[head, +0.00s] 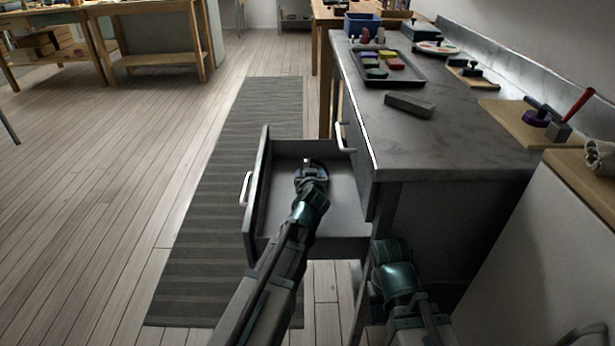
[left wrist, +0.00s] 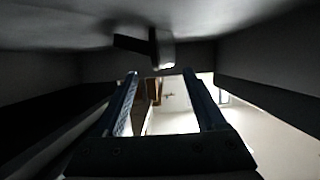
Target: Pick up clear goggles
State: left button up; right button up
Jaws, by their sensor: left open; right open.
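I cannot make out the clear goggles for certain in either view. My left gripper (head: 309,167) reaches down into the open grey drawer (head: 338,190), and its tips are small and dark in the head view. In the left wrist view, the two fingers of my left gripper (left wrist: 165,88) are apart with nothing between them. Just beyond the fingertips is a small dark object with a pale end (left wrist: 160,48); I cannot tell what it is. My right gripper (head: 392,252) is low beside the cabinet, right of the drawer, its fingertips not clearly visible.
The worktop (head: 440,135) right of the drawer holds a grey block (head: 409,104), a tray (head: 412,74) of coloured pieces, a blue bin (head: 362,24) and a wooden board (head: 520,125) with tools. A striped rug (head: 215,215) lies left of the drawer; open floor (head: 110,190) is beyond.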

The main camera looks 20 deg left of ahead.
aim_at(307, 167)
pick_arm(q)
jog(key=shift+a+r+b+x, duration=0.15)
jog(key=shift+b+x, duration=0.1)
jog(key=shift+x, duration=0.85)
jog(key=shift+a+b+x, duration=0.15)
jog(key=shift+b+x, duration=0.1)
jog(key=shift+x, duration=0.9)
jog(key=shift+a+r+b+x, duration=0.15)
jog(key=shift+b+x, duration=0.1)
jog(key=shift+x, duration=0.85)
grip_shut()
